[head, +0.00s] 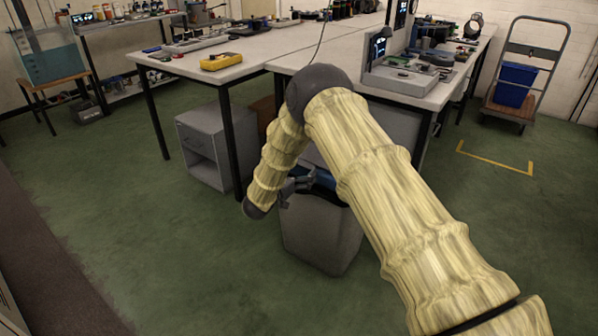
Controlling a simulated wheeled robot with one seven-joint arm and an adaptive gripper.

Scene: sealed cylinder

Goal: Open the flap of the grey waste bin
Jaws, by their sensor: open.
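The grey waste bin (318,236) stands on the green floor beside the table's near legs, in the middle of the head view. Its top shows only in part, with a dark rim and some blue at the opening. My arm crosses in front of it from the lower right and bends down at the elbow. My gripper (290,188) is open at the bin's upper left edge. The flap is mostly hidden behind my arm and gripper. I cannot tell the flap's position or whether my gripper touches it.
A grey cabinet (204,146) stands left of the bin under the white workbench (255,48). A yellow meter (221,61) lies on the bench. A trolley (513,108) with a blue crate (516,84) stands at the far right. The floor at left is clear.

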